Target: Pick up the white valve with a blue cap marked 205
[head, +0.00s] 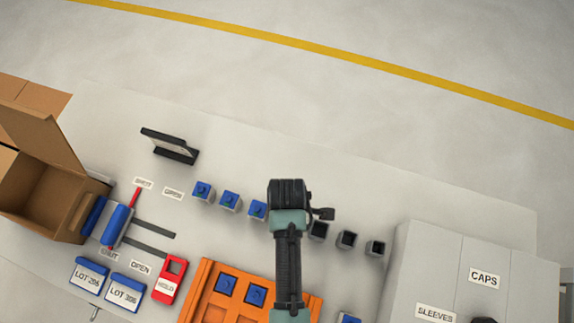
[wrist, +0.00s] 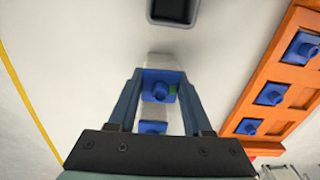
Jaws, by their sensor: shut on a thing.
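A white valve with a blue cap (wrist: 158,88) and a small green mark on it stands between the two fingers of my gripper (wrist: 160,80) in the wrist view. The fingers are shut on it from both sides. I cannot read a number on it, nor tell whether it is clear of the table. A second blue-capped piece (wrist: 152,127) shows just behind it, partly hidden by my gripper. In the head view, blue-capped valves (head: 203,190) stand in a row left of my arm, and my fingers are hidden beneath the wrist.
Dark-topped square pieces (head: 347,240) continue the row to the right. An orange tray (head: 208,285) with blue-capped pieces lies in front. A white cabinet marked CAPS (head: 450,255) is at right, a cardboard box (head: 45,190) at left. A red HOLD tag (head: 170,278) and LOT boxes lie front left.

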